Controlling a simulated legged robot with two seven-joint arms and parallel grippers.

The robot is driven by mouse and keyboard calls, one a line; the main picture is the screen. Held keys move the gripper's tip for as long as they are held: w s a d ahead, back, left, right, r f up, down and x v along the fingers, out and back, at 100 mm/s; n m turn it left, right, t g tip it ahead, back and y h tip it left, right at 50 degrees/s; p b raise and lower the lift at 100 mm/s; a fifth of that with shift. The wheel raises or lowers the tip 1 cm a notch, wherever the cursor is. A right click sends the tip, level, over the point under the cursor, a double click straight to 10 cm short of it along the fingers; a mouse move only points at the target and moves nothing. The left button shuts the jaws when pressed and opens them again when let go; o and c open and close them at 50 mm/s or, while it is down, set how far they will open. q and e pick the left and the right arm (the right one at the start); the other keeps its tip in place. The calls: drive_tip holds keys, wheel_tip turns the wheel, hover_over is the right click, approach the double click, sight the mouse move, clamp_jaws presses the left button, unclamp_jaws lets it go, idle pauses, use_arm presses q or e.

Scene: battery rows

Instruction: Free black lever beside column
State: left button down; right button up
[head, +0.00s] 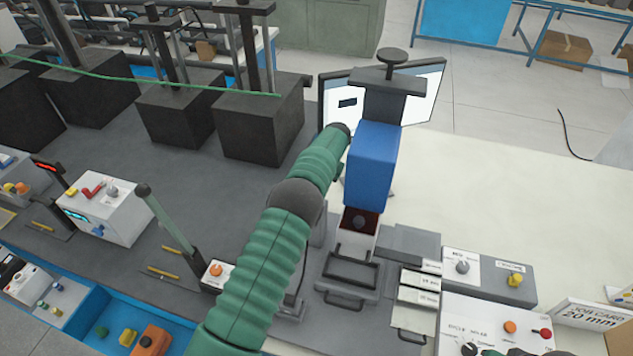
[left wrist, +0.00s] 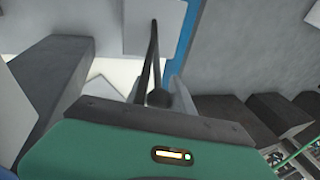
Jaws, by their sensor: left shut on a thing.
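The column is a press with a blue head (head: 372,165) under a dark grey top plate and round knob. My green left arm rises from the bottom middle of the head view and ends close against the left side of the blue head. Its fingers are hidden there. In the left wrist view, my left gripper (left wrist: 158,92) is shut around the black lever (left wrist: 154,55), a thin dark rod with a dark rounded part between the fingers. The lever cannot be made out clearly in the head view.
A tilted screen (head: 425,95) stands behind the press. Control boxes (head: 490,275) lie to its right, and a grey-green lever (head: 170,225) stands left of my arm. Black blocks with posts (head: 258,125) fill the back left. The pale tabletop (head: 520,190) at right is clear.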

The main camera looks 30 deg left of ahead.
use_arm(q)
drive_tip(key=c, duration=1.4)
unclamp_jaws()
drive_tip(key=shift+w+f, duration=0.1)
drive_tip(key=shift+f, duration=0.05)
drive_tip(key=shift+c, duration=0.2)
drive_tip(key=shift+o, duration=1.3)
drive_tip(key=shift+w+f, duration=0.15)
drive_tip(key=shift+w, duration=0.05)
drive_tip(key=shift+o, duration=0.4)
drive_tip(key=shift+w+a+f, duration=0.15)
drive_tip(key=shift+w, duration=0.05)
drive_tip(key=b+v, duration=0.2)
drive_tip(key=v, duration=0.4)
drive_tip(key=shift+a, duration=0.15)
drive_tip(key=shift+r, duration=0.5)
use_arm(e)
drive_tip(key=shift+w+a+f, duration=0.2)
drive_tip(key=shift+f, duration=0.35)
drive_tip(key=shift+w+a+f, duration=0.15)
drive_tip(key=shift+f, duration=0.4)
use_arm(q)
drive_tip(key=shift+a, duration=0.1)
